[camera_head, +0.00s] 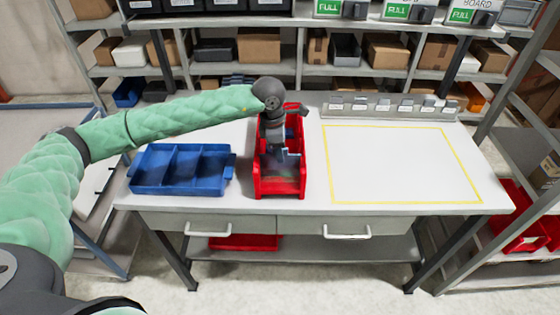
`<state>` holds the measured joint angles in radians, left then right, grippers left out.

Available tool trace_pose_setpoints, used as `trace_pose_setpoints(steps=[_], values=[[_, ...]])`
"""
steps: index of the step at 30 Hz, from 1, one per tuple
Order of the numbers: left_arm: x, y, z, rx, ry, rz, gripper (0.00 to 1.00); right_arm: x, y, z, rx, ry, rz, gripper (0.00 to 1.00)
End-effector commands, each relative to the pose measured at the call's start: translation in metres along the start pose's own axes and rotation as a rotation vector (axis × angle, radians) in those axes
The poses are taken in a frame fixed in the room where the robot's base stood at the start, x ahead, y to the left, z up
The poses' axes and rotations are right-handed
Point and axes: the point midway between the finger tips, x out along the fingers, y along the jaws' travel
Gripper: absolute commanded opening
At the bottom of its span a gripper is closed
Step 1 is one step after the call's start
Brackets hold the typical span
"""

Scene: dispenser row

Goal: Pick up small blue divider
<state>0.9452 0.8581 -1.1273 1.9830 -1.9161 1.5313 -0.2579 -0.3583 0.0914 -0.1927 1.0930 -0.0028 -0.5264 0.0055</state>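My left arm reaches in from the left, and my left gripper (274,148) points down into the red bin (280,190) on the table. Its fingers are small and partly hidden, so I cannot tell whether they are open or shut. A small bluish piece (291,156), possibly the small blue divider, shows inside the bin beside the fingers. I cannot tell whether the gripper touches it. A blue tray (182,187) with several compartments stands left of the red bin. My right gripper is not in view.
A yellow outline (400,203) marks a clear area of the white table on the right. A grey dispenser row (390,107) runs along the back edge. Shelves with boxes stand behind. Drawers with handles (347,232) are below the tabletop.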

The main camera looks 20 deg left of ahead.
Motion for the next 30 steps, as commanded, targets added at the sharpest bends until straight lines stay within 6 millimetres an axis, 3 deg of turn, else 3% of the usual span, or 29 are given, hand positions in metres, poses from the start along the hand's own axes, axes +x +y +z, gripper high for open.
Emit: trace_pose_setpoints(steps=[8, 12, 14, 29, 30], values=[[0.0014, -0.0002, 0.0, 0.0, 0.0, 0.0, 0.36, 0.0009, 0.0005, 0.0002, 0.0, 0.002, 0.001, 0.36], [0.0012, -0.0002, 0.0001, 0.0, 0.0, 0.0, 0.09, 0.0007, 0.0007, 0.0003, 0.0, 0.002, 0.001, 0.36], [0.0012, -0.0002, 0.0001, 0.0, 0.0, 0.0, 0.0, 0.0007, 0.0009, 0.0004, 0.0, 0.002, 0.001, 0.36], [-0.0049, 0.0003, 0.0014, 0.0, -0.001, 0.001, 0.0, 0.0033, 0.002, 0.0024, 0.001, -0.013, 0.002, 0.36], [-0.0078, 0.0003, 0.0017, 0.0, -0.001, 0.001, 0.0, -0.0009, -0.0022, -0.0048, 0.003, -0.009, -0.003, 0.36]])
